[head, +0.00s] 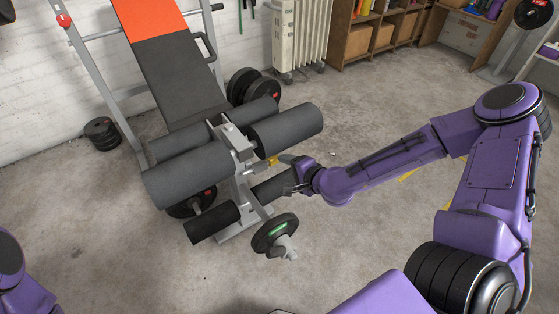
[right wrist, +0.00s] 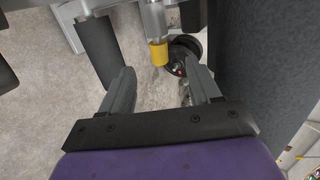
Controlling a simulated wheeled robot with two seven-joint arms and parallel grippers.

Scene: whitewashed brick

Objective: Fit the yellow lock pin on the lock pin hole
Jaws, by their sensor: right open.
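The yellow lock pin (head: 272,160) shows as a small yellow piece beside the grey metal upright of the weight bench, below the upper right foam roller. In the right wrist view the yellow piece (right wrist: 158,53) caps the end of a grey metal tube. My right gripper (head: 287,174) is open and empty, close to the right of the bench upright. In the right wrist view its fingers (right wrist: 160,72) stand apart, with the yellow piece showing between and just beyond their tips. I cannot make out the lock pin hole. My left gripper is out of view.
Foam rollers (head: 287,131) surround the bench upright closely. A weight plate (head: 274,236) sticks out low at the front. More plates (head: 102,134) lie by the wall. A white radiator (head: 300,36) and wooden shelves (head: 380,38) stand behind. The concrete floor in front is clear.

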